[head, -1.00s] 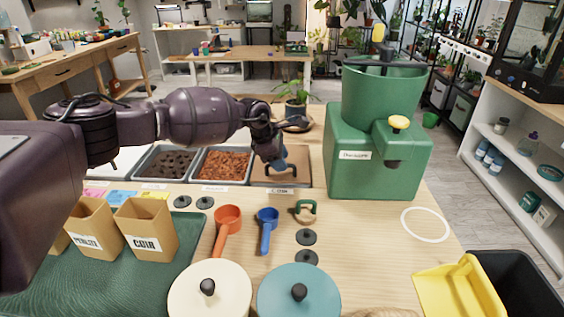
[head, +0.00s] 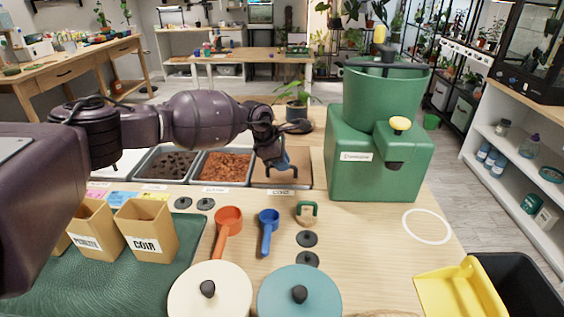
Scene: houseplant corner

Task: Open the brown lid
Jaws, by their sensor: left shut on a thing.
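The brown lid (head: 302,176) lies flat over the rightmost tray of the row at the back of the bench. It has a dark handle on top. My left gripper (head: 282,168) reaches in from the left and is shut on this handle, with its fingers pointing down. The gripper and wrist hide part of the lid and the handle. Whether the lid is lifted at all cannot be told; it looks seated on the tray. My right gripper is not in view.
Left of the lid stand open trays of reddish chips (head: 228,167) and dark pellets (head: 168,163). A green dispenser machine (head: 345,180) stands close on the right. An orange scoop (head: 228,220), a blue scoop (head: 268,220) and a small handled tool (head: 307,213) lie in front.

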